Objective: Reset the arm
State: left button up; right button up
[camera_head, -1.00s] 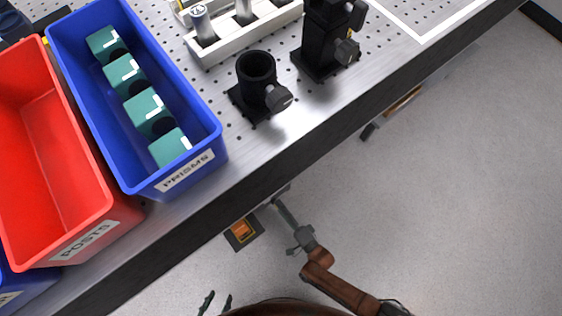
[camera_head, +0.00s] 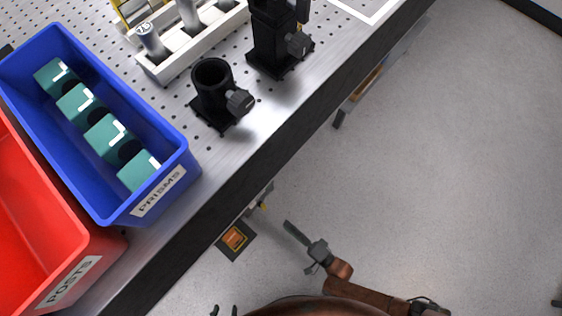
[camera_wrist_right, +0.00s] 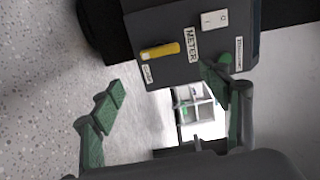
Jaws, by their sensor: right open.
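My right arm comes in from the lower right in the head view. Its gripper (camera_head: 297,234) is over the floor, apart from the bench's front edge. The right wrist view shows this gripper (camera_wrist_right: 162,82) with its green-padded fingers wide apart and nothing between them. Beyond the fingers is a dark box (camera_wrist_right: 190,62) with a METER label, a yellow lever (camera_wrist_right: 160,51) and a white switch (camera_wrist_right: 214,19). I cannot tell whether a finger touches it. Only the tips of my left gripper (camera_head: 225,311) show at the head view's bottom edge, spread apart; what lies below is hidden.
The perforated bench (camera_head: 265,118) carries a blue PRISMS bin (camera_head: 110,205) with several teal blocks, a red POSTS bin (camera_head: 50,245), a white rack (camera_head: 190,48) and black holders (camera_head: 212,95). An orange-and-black square (camera_head: 234,239) is below the bench edge. The floor (camera_head: 450,150) at right is clear.

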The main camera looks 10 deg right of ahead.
jog(key=shift+s+d, duration=0.25)
jog(key=shift+s, duration=0.1)
jog(key=shift+a, duration=0.1)
dwell(0.3)
